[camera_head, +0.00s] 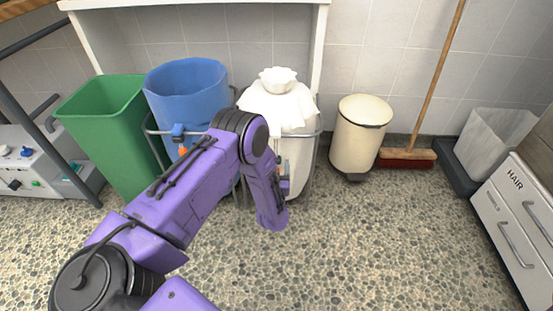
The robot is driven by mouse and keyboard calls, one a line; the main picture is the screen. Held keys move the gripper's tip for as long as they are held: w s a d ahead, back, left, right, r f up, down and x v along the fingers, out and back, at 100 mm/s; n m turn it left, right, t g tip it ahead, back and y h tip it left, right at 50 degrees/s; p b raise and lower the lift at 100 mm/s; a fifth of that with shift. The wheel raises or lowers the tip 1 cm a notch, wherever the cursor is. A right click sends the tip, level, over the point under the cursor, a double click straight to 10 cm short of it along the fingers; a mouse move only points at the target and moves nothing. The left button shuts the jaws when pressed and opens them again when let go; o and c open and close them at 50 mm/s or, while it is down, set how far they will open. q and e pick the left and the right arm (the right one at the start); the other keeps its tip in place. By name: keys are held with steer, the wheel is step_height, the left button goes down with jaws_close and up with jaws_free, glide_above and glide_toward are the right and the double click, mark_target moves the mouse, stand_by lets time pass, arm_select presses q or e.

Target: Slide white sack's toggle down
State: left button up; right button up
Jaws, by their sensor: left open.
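The white sack (290,110) hangs in a metal frame stand, its top gathered into a ruffled tuft (278,76). My left arm reaches across from the lower left, and its wrist covers the left front of the sack. My left gripper (283,168) is in front of the sack and points toward it. It is open, but its fingers are small and partly hidden by my wrist. The white sack's toggle cannot be made out; my arm may cover it. I cannot tell whether the gripper touches the sack. My right gripper is not in view.
A green bin (105,120) is farther left. A cream pedal bin (359,135) and a broom (407,157) stand right. The pebbled floor in front is clear.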

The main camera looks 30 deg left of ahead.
arm_select(q)
steer(key=p+v, duration=0.1)
steer(key=v, duration=0.6)
